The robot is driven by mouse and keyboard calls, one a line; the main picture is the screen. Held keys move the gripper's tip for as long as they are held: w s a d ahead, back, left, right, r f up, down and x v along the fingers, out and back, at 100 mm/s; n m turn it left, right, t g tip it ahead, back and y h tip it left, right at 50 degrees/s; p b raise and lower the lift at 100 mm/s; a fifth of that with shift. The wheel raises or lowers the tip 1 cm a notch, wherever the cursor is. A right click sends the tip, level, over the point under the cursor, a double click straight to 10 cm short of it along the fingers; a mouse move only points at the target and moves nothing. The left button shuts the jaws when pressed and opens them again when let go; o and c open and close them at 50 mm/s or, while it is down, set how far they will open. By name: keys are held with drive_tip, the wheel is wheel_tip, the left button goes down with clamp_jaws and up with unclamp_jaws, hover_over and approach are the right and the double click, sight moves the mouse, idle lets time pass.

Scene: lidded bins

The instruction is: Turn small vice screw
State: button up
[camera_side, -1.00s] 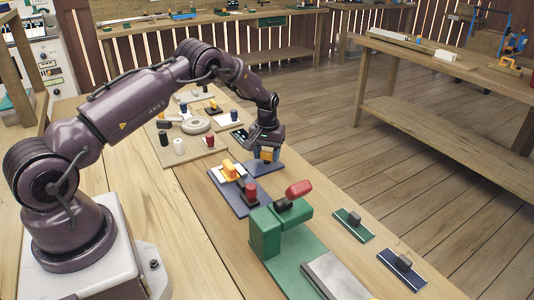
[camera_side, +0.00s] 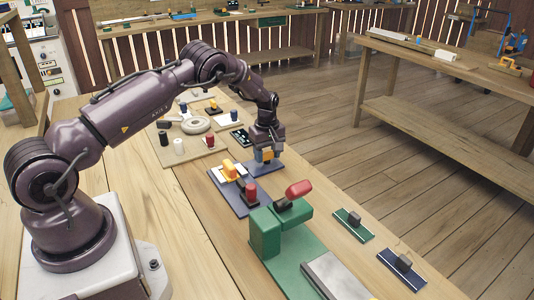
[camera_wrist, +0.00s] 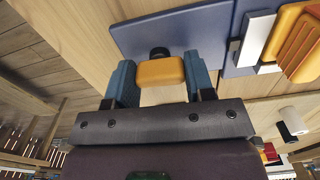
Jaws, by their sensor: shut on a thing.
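A yellow block-shaped handle (camera_wrist: 160,72) on a short dark stem (camera_wrist: 159,53) stands at a blue base plate (camera_wrist: 165,30) in the wrist view. My gripper (camera_wrist: 162,78) is shut on this handle, with one blue finger at each side of it. In the side view my gripper (camera_side: 267,157) points down at the small blue plate (camera_side: 262,169), and the yellow handle (camera_side: 267,154) shows between the fingers. The stem is hidden in the side view.
A blue plate (camera_side: 238,202) with yellow and red-handled parts is nearby. A green vice (camera_side: 266,233) with a red handle (camera_side: 299,189) stands nearer the camera. A board (camera_side: 188,150) with several knobs lies behind. Two small plates (camera_side: 354,225) (camera_side: 402,269) lie at right.

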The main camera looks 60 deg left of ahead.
sight(267, 152)
drive_tip(key=shift+r+n, duration=0.1)
drive_tip(key=shift+n, duration=0.2)
idle(0.4)
drive_tip(key=o, duration=0.9)
wheel_tip(267, 152, up, 13)
drive_tip(key=shift+f, duration=0.1)
